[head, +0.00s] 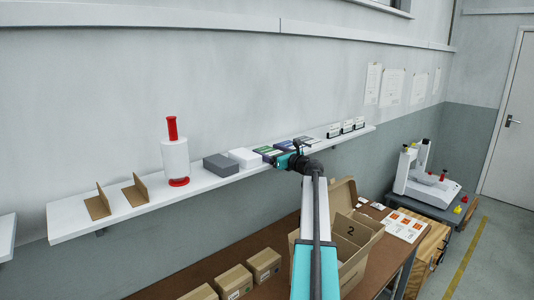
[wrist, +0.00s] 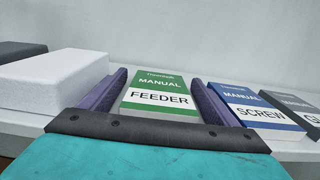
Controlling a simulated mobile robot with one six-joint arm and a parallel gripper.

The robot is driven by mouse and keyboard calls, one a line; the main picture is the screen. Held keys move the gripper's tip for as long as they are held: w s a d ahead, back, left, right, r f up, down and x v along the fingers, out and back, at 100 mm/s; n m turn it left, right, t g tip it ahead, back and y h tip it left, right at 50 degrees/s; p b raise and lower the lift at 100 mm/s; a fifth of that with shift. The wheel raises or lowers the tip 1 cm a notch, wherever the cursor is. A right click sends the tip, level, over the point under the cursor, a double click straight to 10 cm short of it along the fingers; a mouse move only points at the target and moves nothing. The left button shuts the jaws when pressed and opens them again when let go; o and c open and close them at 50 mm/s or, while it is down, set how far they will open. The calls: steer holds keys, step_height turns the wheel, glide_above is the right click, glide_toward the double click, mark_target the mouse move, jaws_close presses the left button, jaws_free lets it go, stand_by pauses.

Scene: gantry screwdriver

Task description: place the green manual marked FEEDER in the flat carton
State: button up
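The green manual marked FEEDER (wrist: 160,95) lies flat on the white wall shelf, its title facing me in the wrist view. My gripper (wrist: 162,84) is open, with one purple finger along each side of the manual; I cannot tell whether either finger touches it. In the head view my gripper (head: 298,160) is at the shelf edge and partly hides the manuals there. An open cardboard carton marked 2 (head: 350,236) stands on the brown table below, partly behind my arm. I cannot tell whether it is the flat carton.
The blue SCREW manual (wrist: 255,108) and a grey manual (wrist: 293,104) lie to the right. A white block (wrist: 55,78) is close on the left. The shelf (head: 120,213) also holds a red-handled roll (head: 175,155). Several small cartons (head: 264,264) stand on the table.

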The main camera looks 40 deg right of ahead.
steer(key=shift+r, duration=0.2)
steer(key=shift+s+f, duration=0.15)
steer(key=shift+s, duration=0.1)
steer(key=s+b, duration=0.3)
steer(key=s, duration=0.8)
steer(key=shift+s+a+b, duration=0.25)
steer(key=shift+a+b, duration=0.05)
steer(key=shift+a, duration=0.1)
steer(key=shift+s, duration=0.1)
